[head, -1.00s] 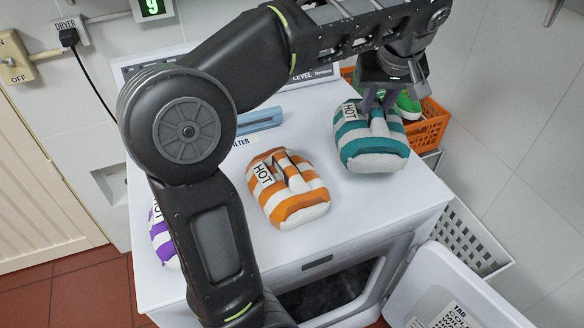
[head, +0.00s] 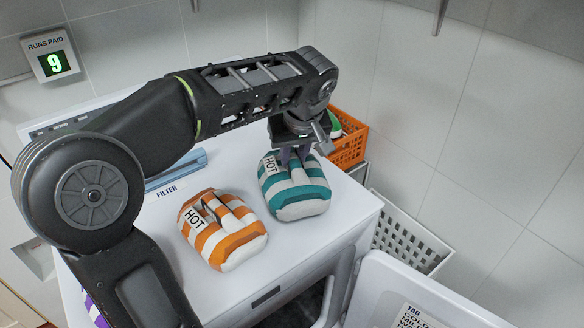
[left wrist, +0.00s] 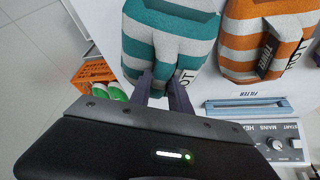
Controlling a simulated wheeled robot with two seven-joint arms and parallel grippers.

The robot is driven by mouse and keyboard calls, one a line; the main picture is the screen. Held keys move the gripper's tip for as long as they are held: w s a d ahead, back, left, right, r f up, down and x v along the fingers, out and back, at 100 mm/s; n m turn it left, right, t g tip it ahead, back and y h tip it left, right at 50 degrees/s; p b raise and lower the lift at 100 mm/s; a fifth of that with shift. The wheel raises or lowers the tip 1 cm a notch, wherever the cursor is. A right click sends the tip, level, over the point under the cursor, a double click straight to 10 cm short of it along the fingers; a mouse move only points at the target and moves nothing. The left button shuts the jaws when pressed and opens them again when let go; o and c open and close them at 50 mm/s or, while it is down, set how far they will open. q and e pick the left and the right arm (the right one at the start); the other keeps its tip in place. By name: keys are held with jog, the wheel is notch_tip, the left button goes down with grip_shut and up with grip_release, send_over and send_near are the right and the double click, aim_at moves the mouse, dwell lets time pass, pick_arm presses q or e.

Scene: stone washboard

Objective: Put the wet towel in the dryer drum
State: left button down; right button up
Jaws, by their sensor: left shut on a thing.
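A teal-and-white striped cloth bundle (head: 296,188) tagged HOT sits on the white dryer top (head: 330,235). My left gripper (head: 292,152) is shut on its upper part; the left wrist view shows the fingers (left wrist: 165,92) at the edge of the teal bundle (left wrist: 165,40). An orange-and-white bundle (head: 225,235), also tagged HOT, sits to its left. A purple-and-white bundle (head: 97,312) is mostly hidden by my arm. I cannot tell which bundle is wet. The dark drum opening (head: 300,308) shows partly at the front. My right gripper is not in view.
The open dryer door (head: 385,285) sticks out at the front right. An orange basket (head: 350,145) with green items stands behind the teal bundle. A white slotted basket (head: 405,242) is right of the dryer. A blue filter handle (head: 178,168) lies at the back.

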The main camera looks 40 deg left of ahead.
pick_arm(q)
jog(key=shift+f, duration=1.8)
jog(key=shift+f, duration=0.1)
jog(key=c, duration=1.7)
grip_release()
jog(key=shift+f, duration=0.15)
jog(key=o, duration=0.5)
jog(key=v, duration=1.2)
jog(key=shift+r, duration=0.25)
